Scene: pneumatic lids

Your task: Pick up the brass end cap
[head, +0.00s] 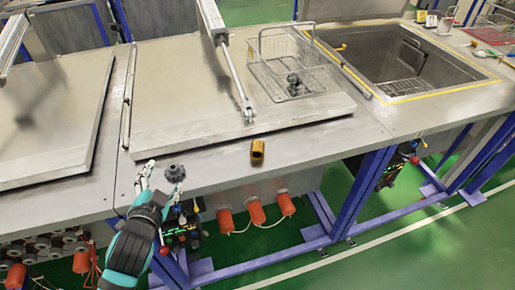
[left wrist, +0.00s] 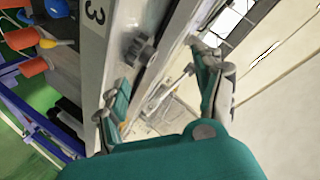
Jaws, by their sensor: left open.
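The brass end cap (head: 257,152) looks like a short golden-brown hollow piece. It sits on the grey bench's front ledge, in front of the closed middle lid, in the head view. I cannot make it out in the left wrist view. My left gripper (head: 162,185) is at the bench's front edge, left of the cap and well apart from it. Its fingers are spread and empty, and it also shows open in the left wrist view (left wrist: 150,80). My right gripper is not in view.
A dark ridged knob (head: 175,173) is close to my left fingertips; it also shows in the left wrist view (left wrist: 140,52). A wire basket (head: 290,62) stands on the middle lid (head: 190,95), beside a pneumatic rod (head: 234,78). An open tank (head: 405,68) lies to the right.

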